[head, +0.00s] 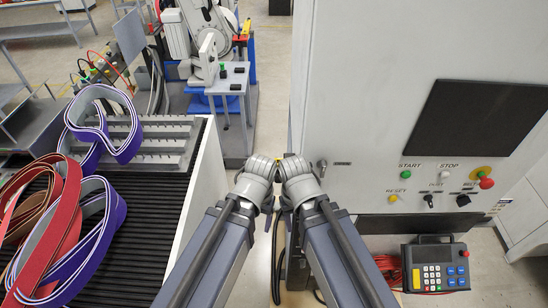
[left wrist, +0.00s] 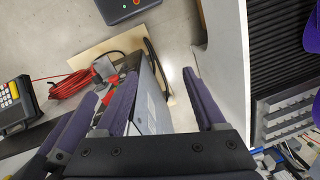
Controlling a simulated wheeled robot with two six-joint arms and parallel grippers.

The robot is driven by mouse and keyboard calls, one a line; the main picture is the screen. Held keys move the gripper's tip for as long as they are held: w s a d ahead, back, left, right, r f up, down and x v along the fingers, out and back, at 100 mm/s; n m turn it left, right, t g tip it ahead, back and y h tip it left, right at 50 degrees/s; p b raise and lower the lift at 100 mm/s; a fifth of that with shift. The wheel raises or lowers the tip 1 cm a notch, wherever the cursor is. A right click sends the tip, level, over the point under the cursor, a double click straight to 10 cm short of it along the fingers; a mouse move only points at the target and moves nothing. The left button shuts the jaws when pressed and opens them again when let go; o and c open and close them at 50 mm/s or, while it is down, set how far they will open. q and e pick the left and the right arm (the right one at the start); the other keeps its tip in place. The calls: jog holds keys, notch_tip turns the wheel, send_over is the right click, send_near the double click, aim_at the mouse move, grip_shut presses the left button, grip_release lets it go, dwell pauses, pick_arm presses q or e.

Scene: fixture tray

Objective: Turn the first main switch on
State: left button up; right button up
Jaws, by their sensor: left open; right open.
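The grey cabinet (head: 360,90) at the right of the head view carries a control panel with two dark rotary knobs: the left knob (head: 430,202) and the right knob (head: 463,200). Their labels are too small to read, so I cannot tell which is the main switch. My left gripper (head: 258,168) and right gripper (head: 295,168) are close together in front of the cabinet's left edge, left of the knobs and apart from them. Their fingers are mostly hidden there. The left wrist view shows the left gripper's purple fingers (left wrist: 160,78) apart, with nothing between them.
The panel also has a green START button (head: 405,177), a yellow RESET button (head: 393,199) and a red mushroom button (head: 486,182). A keypad pendant (head: 437,268) sits below. A conveyor (head: 140,225) with purple and red belts stands left. Red cable (left wrist: 72,83) lies below.

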pick_arm(q)
jog(key=shift+s+a, duration=0.2)
jog(key=shift+a, duration=0.15)
jog(key=shift+f, duration=0.15)
jog(key=shift+c, duration=0.8)
jog(key=f+h+b, duration=0.1)
jog(key=f+b, duration=0.1)
jog(key=w+d+f+n+h+b, duration=0.1)
jog(key=f+b, duration=0.1)
jog(key=b, duration=0.1)
jog(key=w+d+f+h+b, duration=0.1)
jog(key=f+b, duration=0.1)
jog(key=shift+w+d+f+h, duration=0.15)
jog(key=shift+w+d+h, duration=0.1)
jog(key=shift+h, duration=0.05)
jog(key=shift+c, duration=1.3)
jog(key=w+f+n+t+h+b, duration=0.35)
jog(key=w+h+b, duration=0.6)
jog(key=b, duration=0.45)
jog(key=w+a+r+n+t+h+b, duration=0.35)
jog(key=w+a+r+h, duration=0.2)
jog(key=a+r, duration=0.25)
jog(key=shift+y, duration=0.4)
jog(key=shift+x, duration=4.2)
pick_arm(e)
notch_tip(320, 180, down, 24)
jog(key=shift+a+f+n, duration=0.2)
jog(key=shift+n, duration=0.1)
